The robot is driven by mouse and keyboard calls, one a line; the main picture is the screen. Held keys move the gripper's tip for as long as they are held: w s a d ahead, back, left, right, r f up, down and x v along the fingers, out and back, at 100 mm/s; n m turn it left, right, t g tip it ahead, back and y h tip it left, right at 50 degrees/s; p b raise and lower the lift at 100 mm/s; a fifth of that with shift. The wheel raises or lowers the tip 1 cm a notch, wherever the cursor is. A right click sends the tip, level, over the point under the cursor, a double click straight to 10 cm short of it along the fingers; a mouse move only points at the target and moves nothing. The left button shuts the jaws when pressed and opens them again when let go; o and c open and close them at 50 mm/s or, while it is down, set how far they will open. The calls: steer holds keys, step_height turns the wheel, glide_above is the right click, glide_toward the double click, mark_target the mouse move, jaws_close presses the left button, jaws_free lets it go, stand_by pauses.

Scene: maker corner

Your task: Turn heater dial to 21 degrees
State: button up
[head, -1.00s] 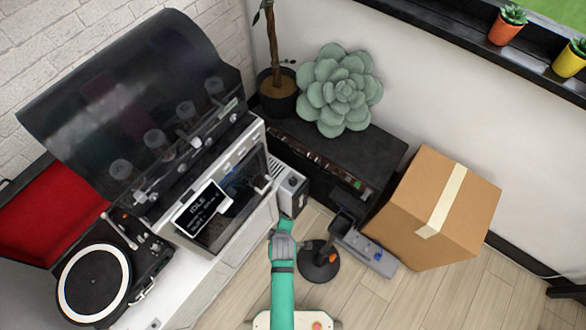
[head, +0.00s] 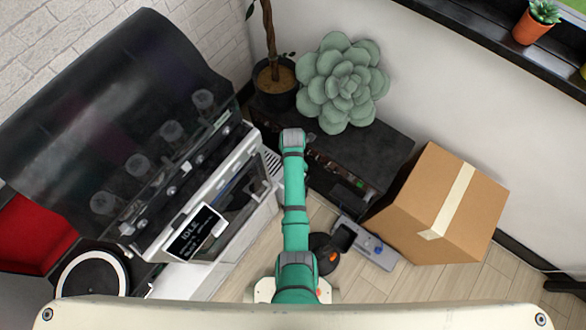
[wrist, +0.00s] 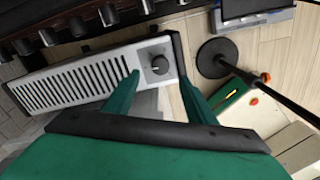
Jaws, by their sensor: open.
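The heater (wrist: 85,78) is a white slotted panel, tilted in the wrist view. Its round dark grey dial (wrist: 159,65) is on a plain light plate at the right end. Dial markings are too small to read. My gripper (wrist: 160,84) is open, with one green finger on each side of the dial's line in the picture. The dial shows between the fingertips and slightly above them, with no contact visible. In the head view a slotted strip of the heater (head: 271,161) shows beside my green arm, which hides the dial. The fingers cannot be made out there.
A dark cabinet (head: 395,142) stands behind the heater, and a white machine (head: 240,190) is close on the left. A black round-based stand (wrist: 217,58) is right of the dial.

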step_height(320, 180, down, 9)
steer(key=shift+s+r, duration=0.1)
stand_by(0.3)
steer(key=c, duration=1)
